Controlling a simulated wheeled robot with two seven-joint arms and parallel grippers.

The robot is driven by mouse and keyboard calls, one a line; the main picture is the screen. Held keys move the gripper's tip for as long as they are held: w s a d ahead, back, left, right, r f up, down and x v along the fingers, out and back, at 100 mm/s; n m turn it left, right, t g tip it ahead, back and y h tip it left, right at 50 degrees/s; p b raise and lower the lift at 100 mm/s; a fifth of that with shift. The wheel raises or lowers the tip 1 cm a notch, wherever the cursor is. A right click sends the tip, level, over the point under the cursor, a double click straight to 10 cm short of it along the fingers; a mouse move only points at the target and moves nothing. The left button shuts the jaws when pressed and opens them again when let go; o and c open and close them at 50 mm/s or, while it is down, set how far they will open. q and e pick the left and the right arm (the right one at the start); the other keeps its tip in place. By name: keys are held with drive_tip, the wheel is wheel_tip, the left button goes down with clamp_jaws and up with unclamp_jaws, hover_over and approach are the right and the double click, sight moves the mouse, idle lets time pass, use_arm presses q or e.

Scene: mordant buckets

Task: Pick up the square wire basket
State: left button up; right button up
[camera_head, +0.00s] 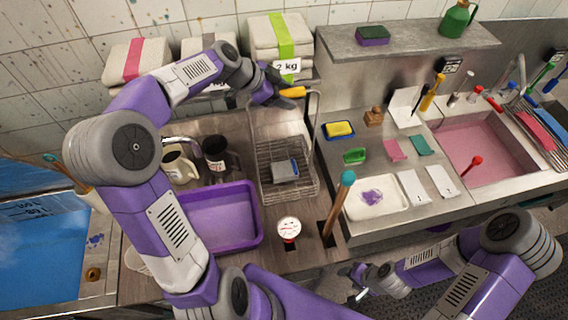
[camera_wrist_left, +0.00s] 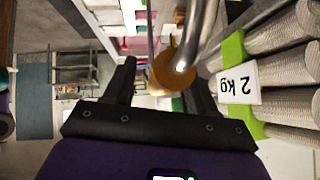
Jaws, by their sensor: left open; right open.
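The square wire basket (camera_head: 266,188) stands on the grey-brown counter, with a grey-blue block (camera_head: 285,170) inside. Its tall wire handle rises toward the back and has an orange grip (camera_head: 293,92) at the top. My left gripper (camera_head: 288,92) is at that grip, with its fingers open. In the left wrist view the round orange grip (camera_wrist_left: 172,69) shows between the two open fingers (camera_wrist_left: 160,72); I cannot tell whether they touch it. My right gripper (camera_head: 352,284) is open and empty at the front, well away from the basket.
A purple tub (camera_head: 259,215), pitchers (camera_head: 216,150) and a red-white lidded jar (camera_head: 289,229) stand near the basket. Stacked bundles, one with a green band (camera_head: 281,35), are behind the left gripper. A teal-topped wooden stick (camera_head: 340,205) stands upright at right.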

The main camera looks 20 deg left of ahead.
use_arm(q)
drive_tip(key=shift+w, duration=0.15)
drive_tip(key=c, duration=0.4)
clamp_jaws()
drive_tip(key=shift+r, duration=0.1)
